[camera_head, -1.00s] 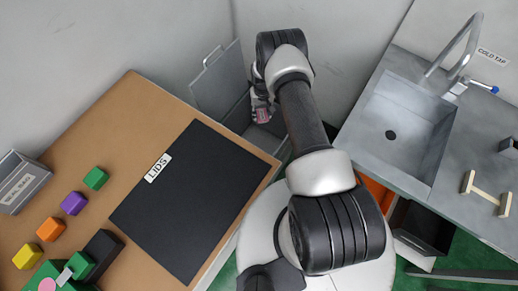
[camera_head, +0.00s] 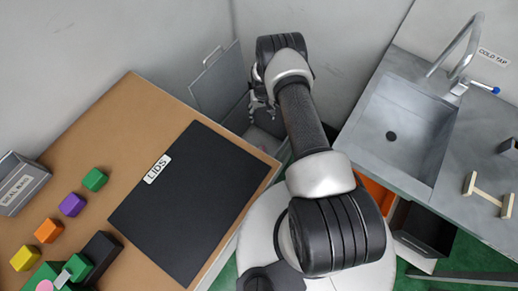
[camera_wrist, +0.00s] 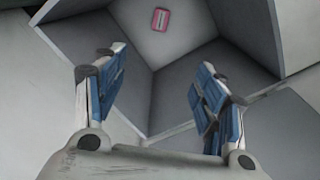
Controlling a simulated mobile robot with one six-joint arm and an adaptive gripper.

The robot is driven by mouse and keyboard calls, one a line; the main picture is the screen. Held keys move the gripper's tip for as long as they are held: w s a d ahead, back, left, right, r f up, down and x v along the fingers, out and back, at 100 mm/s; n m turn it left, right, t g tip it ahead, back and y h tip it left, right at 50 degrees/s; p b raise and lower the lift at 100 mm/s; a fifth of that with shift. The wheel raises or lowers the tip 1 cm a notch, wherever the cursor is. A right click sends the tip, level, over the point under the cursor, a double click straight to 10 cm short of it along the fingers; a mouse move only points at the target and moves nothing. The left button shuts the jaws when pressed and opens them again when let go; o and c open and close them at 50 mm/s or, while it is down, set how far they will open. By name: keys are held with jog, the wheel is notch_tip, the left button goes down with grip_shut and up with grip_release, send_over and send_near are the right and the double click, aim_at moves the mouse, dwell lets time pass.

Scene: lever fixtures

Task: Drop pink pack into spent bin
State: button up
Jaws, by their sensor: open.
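The pink pack (camera_wrist: 161,19) lies on the floor inside a grey bin, near the top of the wrist view. The bin's inner wall (camera_wrist: 238,30) rises around it. In the head view the bin's raised panel with a handle (camera_head: 217,80) stands behind the table's far corner. My gripper (camera_wrist: 160,65) is open and empty above the bin, its two blue-padded fingers apart and clear of the pack. In the head view my gripper (camera_head: 262,108) is over the bin, partly hidden by my arm. I cannot read a label on the bin.
A table with a black mat (camera_head: 195,195) marked LIDS is at left, with coloured blocks (camera_head: 73,204) and a grey labelled box (camera_head: 20,183). A sink (camera_head: 405,125) with a cold tap (camera_head: 470,75) is at right. A dark open box (camera_head: 422,228) stands below the sink counter.

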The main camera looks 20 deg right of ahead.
jog(key=shift+r, duration=0.1)
notch_tip(320, 180, up, 12)
dwell(0.4)
dwell(0.4)
